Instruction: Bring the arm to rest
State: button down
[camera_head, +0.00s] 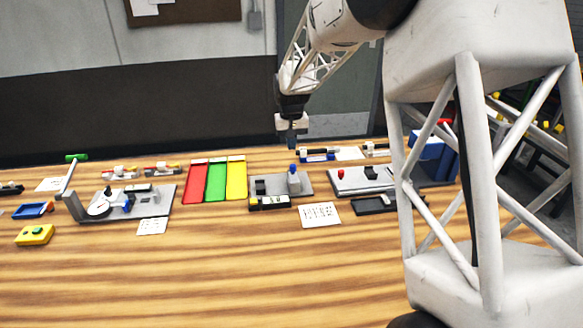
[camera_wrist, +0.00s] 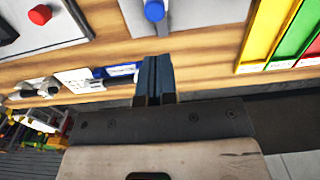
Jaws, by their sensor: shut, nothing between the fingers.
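My gripper (camera_head: 291,136) hangs above the back edge of the wooden table in the head view, fingers pointing down. In the wrist view my gripper (camera_wrist: 156,62) shows its two dark fingers pressed together with nothing between them. Just in front of it in the head view is a grey fixture plate (camera_head: 268,182) with a blue-topped grey cylinder (camera_head: 294,180). The blue top (camera_wrist: 154,10) also shows in the wrist view, beyond the fingertips. The fingers appear clear of everything around them.
Red, green and yellow trays (camera_head: 216,181) lie left of the fixture plate. A dial-gauge stand (camera_head: 98,207) with a green-handled lever is further left. A plate with a red knob (camera_head: 340,175) and a blue bin (camera_head: 432,155) are right. The front of the table (camera_head: 230,280) is clear.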

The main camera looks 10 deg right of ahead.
jog(key=shift+s, duration=0.1)
jog(key=s+d+r, duration=0.1)
jog(key=s+r, duration=0.3)
jog(key=s, duration=0.4)
jog(key=s+d+r+t, duration=0.1)
jog(key=s+r, duration=0.3)
jog(key=s, duration=0.5)
jog(key=s+d+r, duration=0.1)
jog(key=s+r, duration=0.2)
jog(key=s, duration=0.5)
jog(key=s+d+f+t, duration=0.1)
jog(key=s+f, duration=0.1)
jog(key=s, duration=2.2)
jog(key=shift+d+f+t, duration=0.15)
jog(key=shift+d+t, duration=0.15)
jog(key=shift+d, duration=0.1)
